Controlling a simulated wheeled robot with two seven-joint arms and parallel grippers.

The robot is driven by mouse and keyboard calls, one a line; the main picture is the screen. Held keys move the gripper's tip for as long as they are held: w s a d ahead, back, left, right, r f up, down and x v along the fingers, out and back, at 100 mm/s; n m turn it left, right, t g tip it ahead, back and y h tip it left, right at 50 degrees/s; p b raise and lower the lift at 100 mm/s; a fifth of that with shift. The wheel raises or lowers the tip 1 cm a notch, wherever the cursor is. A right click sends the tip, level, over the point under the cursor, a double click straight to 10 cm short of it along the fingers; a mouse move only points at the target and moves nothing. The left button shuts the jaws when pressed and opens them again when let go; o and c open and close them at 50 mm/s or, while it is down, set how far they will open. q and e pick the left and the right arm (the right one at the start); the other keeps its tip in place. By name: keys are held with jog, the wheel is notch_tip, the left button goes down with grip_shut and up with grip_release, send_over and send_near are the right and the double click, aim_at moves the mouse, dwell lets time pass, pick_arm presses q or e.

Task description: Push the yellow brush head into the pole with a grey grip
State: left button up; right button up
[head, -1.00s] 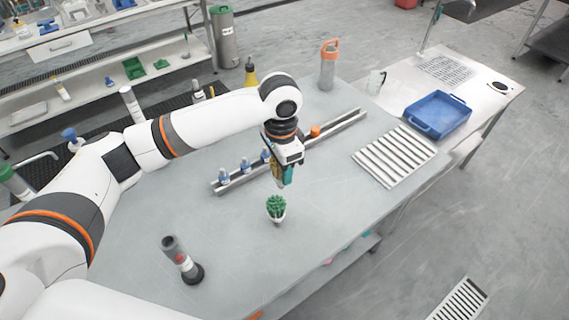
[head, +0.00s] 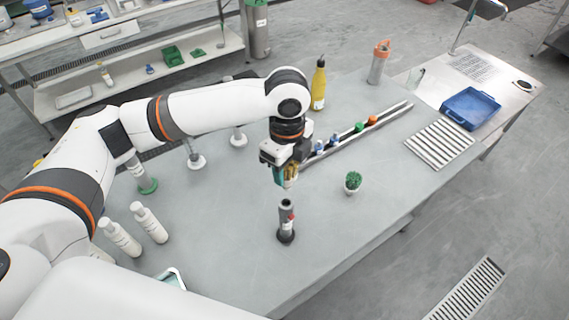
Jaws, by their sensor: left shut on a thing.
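The pole with a grey grip (head: 286,222) stands upright on the grey table, its dark open top facing up. My left gripper (head: 285,178) is a little above the pole's top, with a visible gap between them. It is shut on the yellow brush head (head: 292,172), which shows only as a small tan-yellow patch beside a teal finger. The rest of the brush head is hidden by the gripper. My right gripper is not in view.
A small potted plant (head: 353,182) stands right of the pole. Behind my gripper is a rail (head: 388,113) with small bottles, and a yellow bottle (head: 318,84). White bottles (head: 149,222) stand at left. The table right of the pole is mostly clear.

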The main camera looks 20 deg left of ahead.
aim_at(286, 183)
pick_arm(q)
jog(key=shift+a+r+p, duration=0.1)
jog(key=shift+r+p, duration=0.05)
jog(key=shift+p, duration=0.5)
jog(key=shift+f+b, duration=0.4)
jog(key=shift+f, duration=0.45)
notch_tip(286, 183, down, 3)
jog(key=shift+f+b, duration=0.2)
jog(key=shift+b, duration=0.45)
jog(key=shift+f, duration=0.55)
jog(key=shift+p, duration=0.4)
